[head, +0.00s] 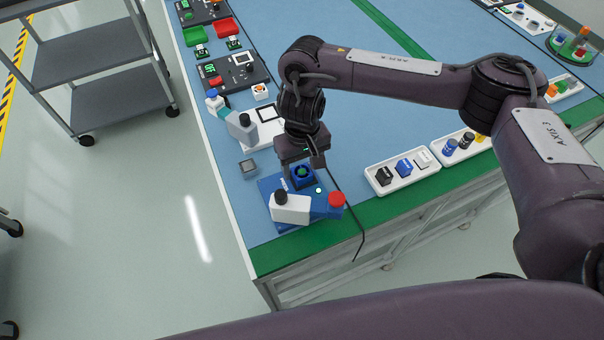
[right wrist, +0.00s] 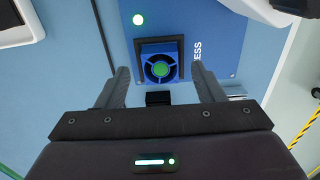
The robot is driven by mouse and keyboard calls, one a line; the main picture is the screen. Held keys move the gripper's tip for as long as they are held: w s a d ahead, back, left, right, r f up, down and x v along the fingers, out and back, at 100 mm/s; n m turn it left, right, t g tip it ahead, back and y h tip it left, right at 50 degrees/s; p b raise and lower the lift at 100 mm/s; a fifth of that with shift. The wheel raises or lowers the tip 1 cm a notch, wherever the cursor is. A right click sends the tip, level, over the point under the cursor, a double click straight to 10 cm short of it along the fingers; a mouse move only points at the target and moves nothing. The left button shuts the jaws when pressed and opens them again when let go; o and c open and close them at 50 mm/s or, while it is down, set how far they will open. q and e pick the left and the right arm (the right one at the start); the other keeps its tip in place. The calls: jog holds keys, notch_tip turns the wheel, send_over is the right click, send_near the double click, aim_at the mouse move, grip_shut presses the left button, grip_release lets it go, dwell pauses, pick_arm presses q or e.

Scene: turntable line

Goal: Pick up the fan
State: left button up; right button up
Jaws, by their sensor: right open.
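The fan (right wrist: 160,68) is a small blue square unit with a round blue rotor and a green hub. It sits in a dark holder on a blue plate (right wrist: 215,25) with white lettering. In the head view the fan (head: 303,175) is partly covered by my right gripper (head: 303,167). That gripper is open and points down over the fan. In the right wrist view the fingers stand apart, one to each side of the fan, with nothing gripped. I cannot tell how far the fingertips are above it. My left gripper is not in view.
White trays (head: 404,187) with small parts lie to the right on the blue table (head: 365,125). A grey block (head: 248,167) lies left. A black cable hangs near the gripper.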

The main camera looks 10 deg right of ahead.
jog(key=shift+f, duration=0.8)
jog(key=c, duration=1.1)
jog(key=shift+r, duration=0.1)
jog(key=shift+c, duration=0.2)
